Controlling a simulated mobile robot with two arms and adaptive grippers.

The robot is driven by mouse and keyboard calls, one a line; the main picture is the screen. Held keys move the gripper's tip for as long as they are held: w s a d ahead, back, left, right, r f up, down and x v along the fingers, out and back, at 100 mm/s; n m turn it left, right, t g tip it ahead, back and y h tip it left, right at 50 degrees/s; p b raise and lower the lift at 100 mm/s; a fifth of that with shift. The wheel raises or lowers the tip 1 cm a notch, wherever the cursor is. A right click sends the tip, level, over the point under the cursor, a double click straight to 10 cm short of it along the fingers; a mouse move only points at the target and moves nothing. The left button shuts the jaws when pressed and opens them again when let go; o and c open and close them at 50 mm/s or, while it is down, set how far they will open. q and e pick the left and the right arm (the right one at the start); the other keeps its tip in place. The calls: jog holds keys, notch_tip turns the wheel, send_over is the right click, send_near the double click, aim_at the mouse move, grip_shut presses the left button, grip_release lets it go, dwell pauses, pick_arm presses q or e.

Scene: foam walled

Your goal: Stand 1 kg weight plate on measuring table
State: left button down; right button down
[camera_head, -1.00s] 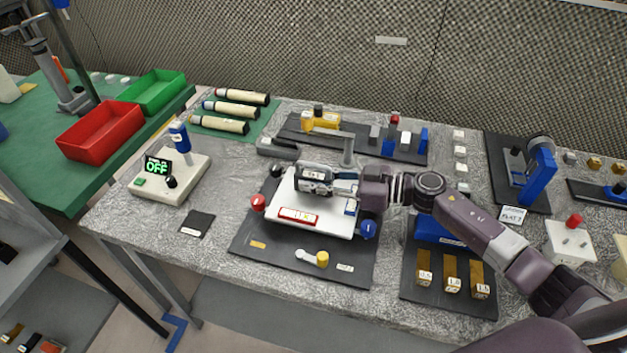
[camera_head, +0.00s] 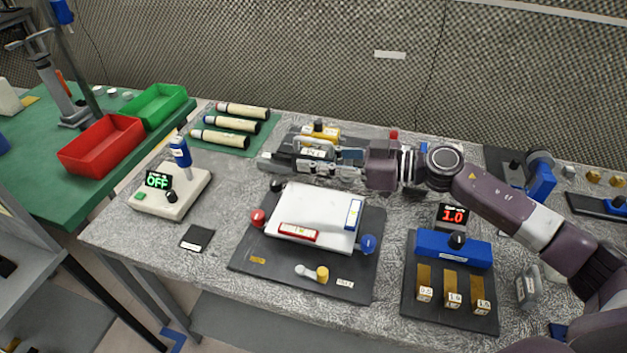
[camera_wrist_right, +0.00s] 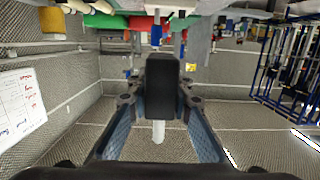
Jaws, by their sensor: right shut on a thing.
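The white measuring table (camera_head: 318,209), with a red scale and a blue scale on its edges, sits on a dark mat (camera_head: 335,283); its top looks bare. My right gripper (camera_head: 322,161) is shut on a dark block with a white label (camera_head: 313,153), apparently the 1 kg weight plate. It holds it above and behind the measuring table in the head view. In the right wrist view the dark block (camera_wrist_right: 161,88) stands between the two fingers. The label is too small to read surely. My left gripper is not in view.
A red knob (camera_head: 258,218) and a blue knob (camera_head: 369,243) flank the measuring table. A blue stand (camera_head: 453,248) with a 1.0 display and brass blocks is at right. A box reading OFF (camera_head: 172,193) is at left.

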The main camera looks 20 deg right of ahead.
aim_at(312, 140)
notch_tip(312, 140, up, 9)
jog(key=shift+r, duration=0.15)
jog(key=shift+a, duration=0.2)
jog(key=s+a+f+n+g+y, duration=0.1)
jog(key=s+a+f+n+g, duration=0.1)
jog(key=s+a, duration=0.9)
jog(key=s+d+f+m+t+h, duration=0.3)
jog(key=d+f, duration=0.1)
jog(key=d, duration=0.2)
jog(key=s+d+f+m+t+h, duration=0.3)
jog(key=s+d+m+t, duration=0.1)
jog(key=d, duration=0.3)
jog(key=shift+f+m+h, duration=0.3)
jog(key=shift+f+h, duration=0.1)
jog(key=shift+a, duration=0.15)
